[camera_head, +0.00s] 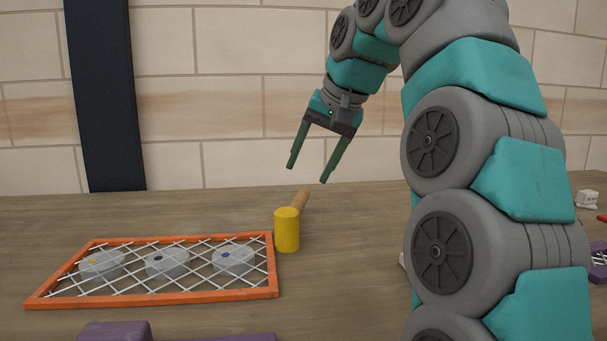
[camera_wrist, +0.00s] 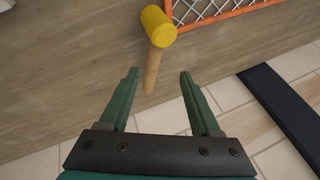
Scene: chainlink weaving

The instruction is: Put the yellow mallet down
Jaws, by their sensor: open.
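The yellow mallet (camera_head: 287,230) lies on the wooden table, just right of an orange-framed mesh panel. Its yellow head is toward the camera and its wooden handle (camera_head: 301,199) points back toward the wall. My gripper (camera_head: 306,174) is open and empty, above and behind the mallet, with its fingers pointing down. In the wrist view the mallet (camera_wrist: 158,26) lies beyond the open fingertips (camera_wrist: 159,72), with the handle's end reaching between them in the picture. The fingers look apart from the mallet.
A purple object (camera_head: 115,331) is at the front edge. Small white (camera_head: 587,198) and purple (camera_head: 599,256) items lie at right. A brick wall stands behind the table.

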